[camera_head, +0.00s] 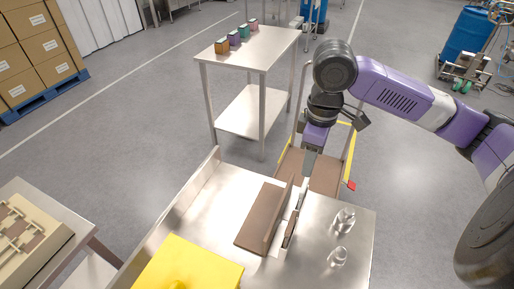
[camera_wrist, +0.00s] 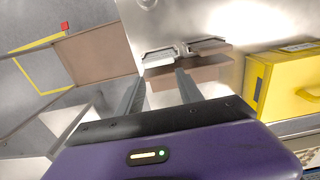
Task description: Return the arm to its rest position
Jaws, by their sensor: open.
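My arm (camera_head: 400,98), purple and dark grey, reaches in from the right in the head view and bends down over the far edge of the steel table (camera_head: 205,220). My gripper (camera_head: 311,160) points downward above the brown parts on that table. In the wrist view my gripper (camera_wrist: 160,88) has its two fingers apart, with nothing seen between them. Brown blocks with metal pieces (camera_wrist: 190,62) lie beyond the fingertips. In the head view a brown plate part (camera_head: 255,222) and a narrow brown and metal piece (camera_head: 292,222) are below my gripper.
A yellow case (camera_head: 190,265) stands at the table's near side, and two small metal parts (camera_head: 343,218) stand at the right. A yellow-framed cart (camera_head: 325,178) is behind the table. A farther table (camera_head: 250,50) holds several small coloured boxes. Floor to the right is open.

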